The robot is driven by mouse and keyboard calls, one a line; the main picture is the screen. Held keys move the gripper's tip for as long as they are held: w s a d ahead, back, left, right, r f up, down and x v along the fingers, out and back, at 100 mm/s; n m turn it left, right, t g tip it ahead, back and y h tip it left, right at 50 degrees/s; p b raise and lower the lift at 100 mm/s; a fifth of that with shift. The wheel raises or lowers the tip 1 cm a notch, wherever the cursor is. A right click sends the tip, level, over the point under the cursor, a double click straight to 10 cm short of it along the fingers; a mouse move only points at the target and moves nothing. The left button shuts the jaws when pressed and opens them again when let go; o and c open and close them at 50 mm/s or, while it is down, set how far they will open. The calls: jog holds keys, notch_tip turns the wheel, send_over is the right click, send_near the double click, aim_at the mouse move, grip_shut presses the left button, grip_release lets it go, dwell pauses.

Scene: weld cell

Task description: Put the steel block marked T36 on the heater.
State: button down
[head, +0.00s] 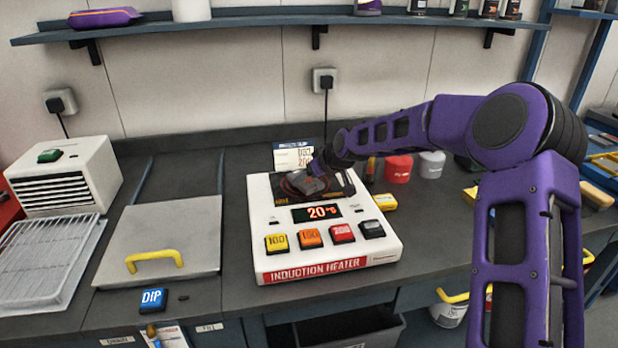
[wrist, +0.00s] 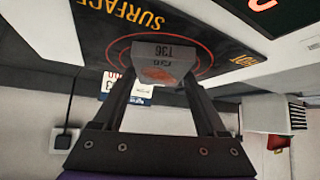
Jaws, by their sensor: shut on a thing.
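The induction heater (head: 390,240) is a white unit on the bench, with a display reading 20°C and a row of coloured buttons. Its black top plate, marked HOT SURFACE with red rings, shows in the wrist view (wrist: 100,40). The grey steel block (wrist: 163,52), marked T36, is between my fingertips and over the red rings. My gripper (wrist: 160,82) is shut on it. In the head view my gripper (head: 318,166) is at the plate, and hides part of it. I cannot tell whether the block touches the plate.
A card (head: 293,153) stands behind the heater. To the left are a lidded tank (head: 165,225) with a yellow handle, a wire rack (head: 45,262) and a white vented box (head: 68,175). Red (head: 398,168) and white pots stand to the right. A shelf (head: 270,20) runs above.

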grip_release()
jog(key=v, duration=1.2)
jog(key=shift+p, duration=0.45)
